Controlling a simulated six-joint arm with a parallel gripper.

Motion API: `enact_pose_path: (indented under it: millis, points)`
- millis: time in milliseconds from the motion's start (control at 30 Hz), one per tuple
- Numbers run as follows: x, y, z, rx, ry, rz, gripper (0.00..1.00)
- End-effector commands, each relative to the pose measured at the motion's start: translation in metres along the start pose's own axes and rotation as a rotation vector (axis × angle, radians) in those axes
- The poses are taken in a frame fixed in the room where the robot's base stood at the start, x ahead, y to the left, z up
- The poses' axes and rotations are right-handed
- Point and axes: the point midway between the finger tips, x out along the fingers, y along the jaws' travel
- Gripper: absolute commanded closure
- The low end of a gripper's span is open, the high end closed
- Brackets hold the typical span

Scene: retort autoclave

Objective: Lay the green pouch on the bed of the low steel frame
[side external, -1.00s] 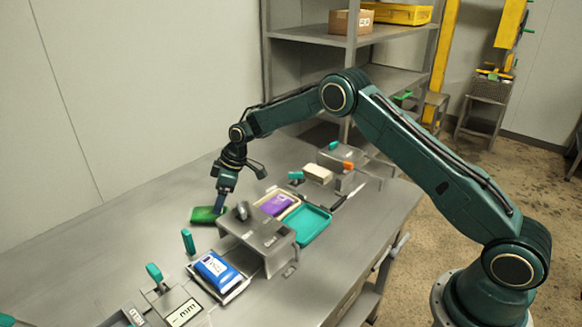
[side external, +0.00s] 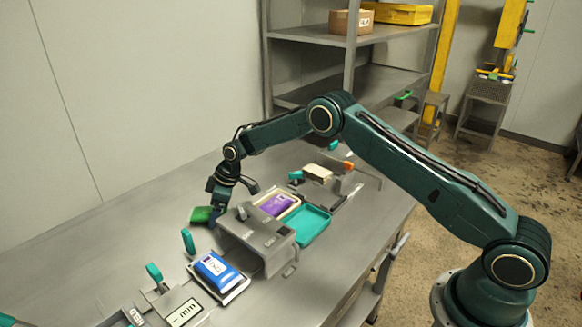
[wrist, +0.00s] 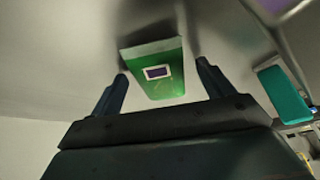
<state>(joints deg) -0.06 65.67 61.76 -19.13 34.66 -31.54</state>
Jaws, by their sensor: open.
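The green pouch (side external: 202,214) lies on the steel table at the far side; in the wrist view it shows a small purple label with a pale border (wrist: 157,72). My gripper (side external: 217,216) is low at the pouch and hides its right part in the side view. In the wrist view my open gripper (wrist: 163,75) has one finger on each side of the pouch, with gaps visible. A low grey steel frame (side external: 276,262) stands just right of the pouch, with a dark knob on top. I cannot tell whether its bed is clear.
A blue pouch (side external: 213,268) lies on a small tray nearer the camera. A purple pouch (side external: 272,204) and a teal tray (side external: 308,226) are right of the frame. A teal-handled upright (side external: 188,241) stands near the green pouch. The table's left side (side external: 110,230) is bare.

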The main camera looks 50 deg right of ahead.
Motion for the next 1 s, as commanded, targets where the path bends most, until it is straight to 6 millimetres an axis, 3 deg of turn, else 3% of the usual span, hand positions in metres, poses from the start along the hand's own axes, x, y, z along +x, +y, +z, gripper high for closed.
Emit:
enact_pose_path:
  millis: [300, 600, 1000]
  points:
    - [-0.0002, -0.0001, 0.0002, 0.000, 0.000, -0.001, 0.20]
    - [-0.0005, 0.0000, -0.0001, 0.000, 0.000, 0.000, 0.74]
    - [-0.0054, 0.0002, -0.0023, -0.001, 0.001, 0.000, 0.74]
